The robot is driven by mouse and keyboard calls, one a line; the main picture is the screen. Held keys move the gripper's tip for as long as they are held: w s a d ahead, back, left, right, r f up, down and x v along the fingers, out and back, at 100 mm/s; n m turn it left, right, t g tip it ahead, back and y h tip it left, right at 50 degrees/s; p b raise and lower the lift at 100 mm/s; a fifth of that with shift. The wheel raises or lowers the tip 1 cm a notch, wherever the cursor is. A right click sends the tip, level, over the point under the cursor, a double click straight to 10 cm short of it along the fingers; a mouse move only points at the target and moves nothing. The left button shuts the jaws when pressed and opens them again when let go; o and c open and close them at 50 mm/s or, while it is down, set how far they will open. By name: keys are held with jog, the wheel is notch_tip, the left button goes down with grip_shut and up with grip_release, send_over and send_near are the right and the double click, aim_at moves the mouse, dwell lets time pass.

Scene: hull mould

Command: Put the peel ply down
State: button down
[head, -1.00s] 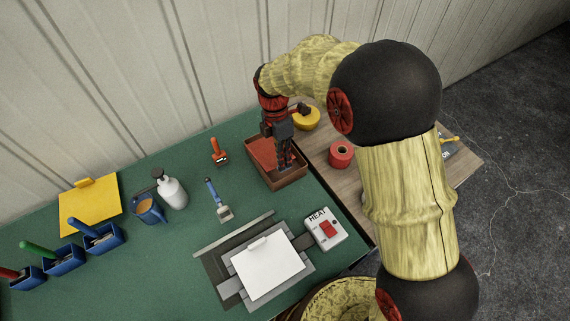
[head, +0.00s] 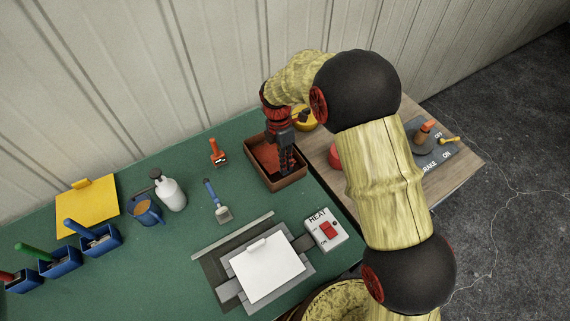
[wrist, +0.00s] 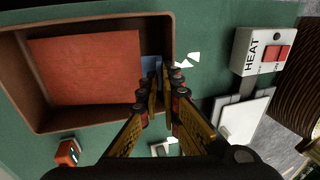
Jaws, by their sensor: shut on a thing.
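The peel ply, a flat orange-red sheet (wrist: 85,68), lies level within the brown tray (wrist: 20,95) in the wrist view. In the head view the red sheet (head: 265,157) shows inside the tray (head: 278,186), partly hidden by my gripper. My gripper (head: 286,170) points down into the tray near its right side. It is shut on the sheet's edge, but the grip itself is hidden. In the wrist view my gripper (wrist: 165,80) is beside the sheet's right edge, by the tray wall, with a small blue-grey patch next to the fingers.
A white sheet (head: 268,268) lies on the grey mould plate, beside a HEAT switch box (head: 326,230). A brake lever (head: 425,131) stands at right.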

jog(key=shift+f, duration=0.2)
jog(key=c, duration=2.1)
grip_release()
jog(key=shift+o, duration=0.5)
jog(key=shift+r, duration=0.1)
jog(key=p+v, duration=0.1)
jog(key=v, duration=1.1)
jog(key=shift+p, duration=0.35)
jog(key=shift+r, duration=0.2)
